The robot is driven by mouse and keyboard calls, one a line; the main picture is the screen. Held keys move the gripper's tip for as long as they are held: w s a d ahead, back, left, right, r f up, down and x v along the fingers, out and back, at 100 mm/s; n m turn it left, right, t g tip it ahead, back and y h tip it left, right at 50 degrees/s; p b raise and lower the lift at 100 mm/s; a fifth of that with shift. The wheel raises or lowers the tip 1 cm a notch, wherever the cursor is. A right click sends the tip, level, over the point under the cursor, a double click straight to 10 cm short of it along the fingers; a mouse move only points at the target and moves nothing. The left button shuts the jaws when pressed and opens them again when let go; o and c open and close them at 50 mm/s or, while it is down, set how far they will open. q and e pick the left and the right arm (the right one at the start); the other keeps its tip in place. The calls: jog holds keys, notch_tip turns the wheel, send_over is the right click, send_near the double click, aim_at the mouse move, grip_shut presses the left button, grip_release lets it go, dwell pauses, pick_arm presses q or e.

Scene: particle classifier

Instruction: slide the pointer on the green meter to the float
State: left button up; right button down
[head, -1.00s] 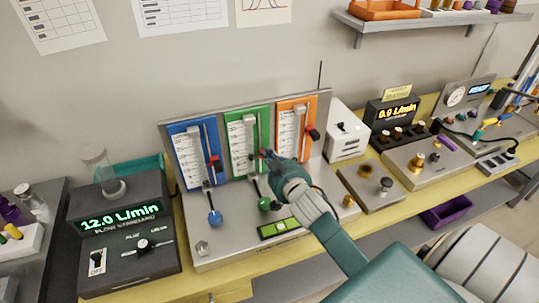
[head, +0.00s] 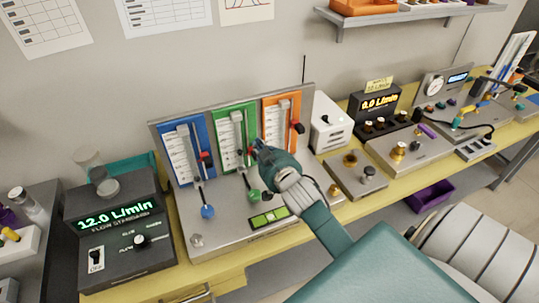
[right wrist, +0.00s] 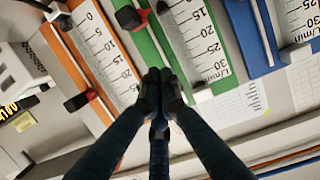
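The green meter (head: 222,116) is the middle one of three on a grey panel, with a white scale and a clear tube. In the right wrist view the green meter (right wrist: 147,45) lies tilted, with its black and red pointer (right wrist: 130,17) at the upper left. A small dark piece (right wrist: 161,6) at the tube's top edge may be the float; I cannot be sure. My right gripper (head: 258,146) is at the green meter's right edge. In the wrist view its fingertips (right wrist: 160,76) are together and empty, apart from the pointer. My left gripper is not in view.
The blue meter (head: 172,129) stands left and the orange meter (head: 270,101) right, its pointer (head: 298,127) jutting out. Valve knobs, blue (head: 207,212) and green (head: 253,195), stand below. A flow standard box (head: 120,240) is at left.

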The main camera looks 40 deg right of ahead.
aim_at(256, 156)
jog(key=b+v, duration=0.1)
jog(key=v, duration=0.6)
jog(key=shift+f+b, duration=0.35)
jog(key=c, duration=2.1)
grip_release()
jog(key=shift+s, duration=0.35)
jog(key=o, duration=0.5)
jog(key=shift+m+t+h, duration=0.3)
jog(key=shift+t+h, duration=0.3)
jog(key=f+b, duration=0.4)
jog(key=b, duration=0.1)
jog(key=d+f+b, duration=0.1)
jog(key=f+b, duration=0.1)
jog(key=shift+s+b, duration=0.25)
jog(key=shift+b, duration=0.15)
jog(key=shift+t+y, duration=0.3)
jog(key=shift+t, duration=0.5)
jog(key=w+f+b, duration=0.1)
jog(key=w, duration=0.2)
jog(key=w+d+f, duration=0.1)
jog(key=w, duration=0.3)
jog(key=w+f+b, duration=0.1)
jog(key=w+f, duration=0.1)
jog(key=w, duration=0.1)
jog(key=shift+w+d+b, duration=0.25)
jog(key=shift+d+b, duration=0.05)
jog(key=shift+d, duration=0.1)
